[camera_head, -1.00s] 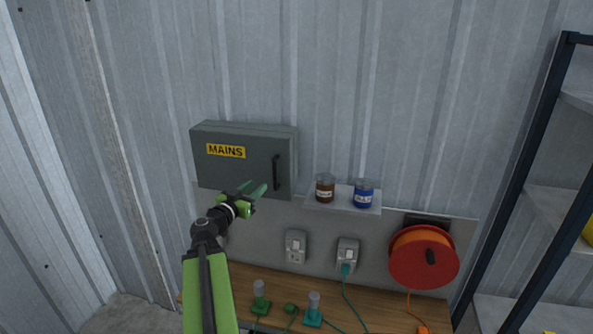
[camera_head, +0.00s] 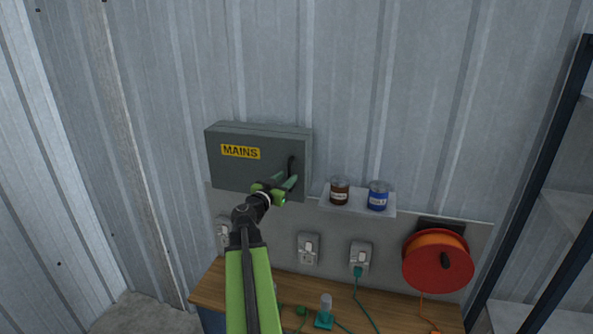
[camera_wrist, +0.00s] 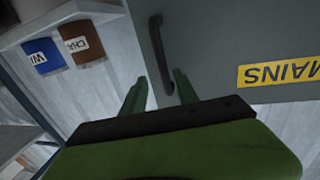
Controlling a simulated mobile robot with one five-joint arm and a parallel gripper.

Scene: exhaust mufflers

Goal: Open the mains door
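The grey mains box (camera_head: 228,173) hangs on the corrugated wall with its door shut. A yellow MAINS label (camera_head: 240,152) is on the door, and it shows upside down in the wrist view (camera_wrist: 280,74). The black door handle (camera_head: 291,165) is at the door's right side; in the wrist view the handle (camera_wrist: 160,50) runs down to between my fingertips. My gripper (camera_head: 289,181) is open in front of the handle's lower part. In the wrist view its two green fingers (camera_wrist: 161,88) stand apart on either side of the handle. I cannot tell whether either finger touches it.
A small shelf with a brown jar (camera_head: 339,191) and a blue jar (camera_head: 377,196) is just right of the box. Sockets (camera_head: 308,248) and an orange cable reel (camera_head: 438,262) are below, over a wooden bench (camera_head: 385,310). A dark rack (camera_head: 545,165) stands at the right.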

